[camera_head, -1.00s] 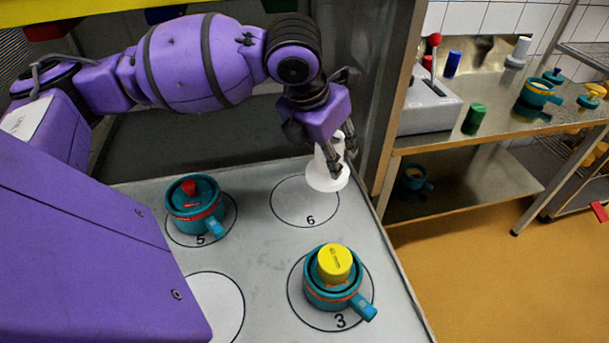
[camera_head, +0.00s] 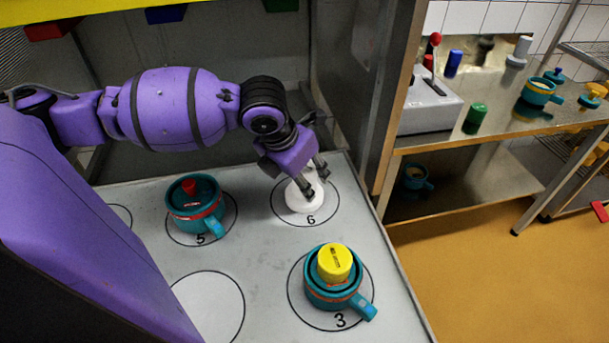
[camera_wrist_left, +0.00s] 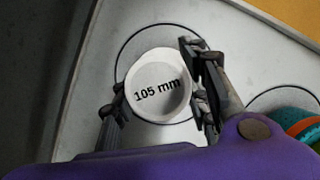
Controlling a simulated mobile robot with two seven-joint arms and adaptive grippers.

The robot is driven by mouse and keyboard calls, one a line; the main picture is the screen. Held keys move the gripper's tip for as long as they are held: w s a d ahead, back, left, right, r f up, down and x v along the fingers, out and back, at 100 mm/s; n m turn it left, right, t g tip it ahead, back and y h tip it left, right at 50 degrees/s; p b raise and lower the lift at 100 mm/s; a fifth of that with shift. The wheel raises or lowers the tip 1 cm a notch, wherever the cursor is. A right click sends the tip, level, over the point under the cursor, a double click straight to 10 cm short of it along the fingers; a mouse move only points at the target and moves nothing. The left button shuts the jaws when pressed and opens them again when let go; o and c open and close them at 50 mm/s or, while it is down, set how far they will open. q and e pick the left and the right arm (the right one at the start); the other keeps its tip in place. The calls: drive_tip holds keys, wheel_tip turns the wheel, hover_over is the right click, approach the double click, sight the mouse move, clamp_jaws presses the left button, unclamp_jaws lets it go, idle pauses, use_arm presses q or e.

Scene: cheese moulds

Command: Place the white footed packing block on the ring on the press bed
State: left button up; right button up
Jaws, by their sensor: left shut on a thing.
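The white footed packing block (camera_head: 303,199) is inside the ring marked 6 (camera_head: 337,203) on the grey press bed (camera_head: 262,275). Its wide foot is at or close to the bed; I cannot tell whether it touches. My left gripper (camera_head: 315,180) is shut on the block's upper part. In the left wrist view the block's round top (camera_wrist_left: 158,87) reads "105 mm" and sits between the two fingers (camera_wrist_left: 157,105), with the ring line around it. My right gripper is not in view.
A teal mould with a red knob (camera_head: 190,200) stands on ring 5. A teal mould with a yellow block (camera_head: 334,264) stands on ring 3. A front ring (camera_head: 208,305) is empty. A dark post stands right of the bed, and a steel bench (camera_head: 500,125) beyond holds coloured blocks.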

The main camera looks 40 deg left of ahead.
sight(296, 197)
use_arm(q)
drive_tip(key=o, duration=1.3)
drive_tip(key=shift+o, duration=0.8)
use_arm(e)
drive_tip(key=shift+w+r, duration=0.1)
use_arm(q)
drive_tip(key=p+v, duration=0.1)
drive_tip(key=v, duration=0.5)
drive_tip(key=shift+s+r, duration=0.1)
drive_tip(key=shift+r, duration=0.3)
drive_tip(key=shift+s+r+p, duration=0.2)
drive_tip(key=shift+r+p, duration=0.1)
drive_tip(key=shift+r, duration=0.05)
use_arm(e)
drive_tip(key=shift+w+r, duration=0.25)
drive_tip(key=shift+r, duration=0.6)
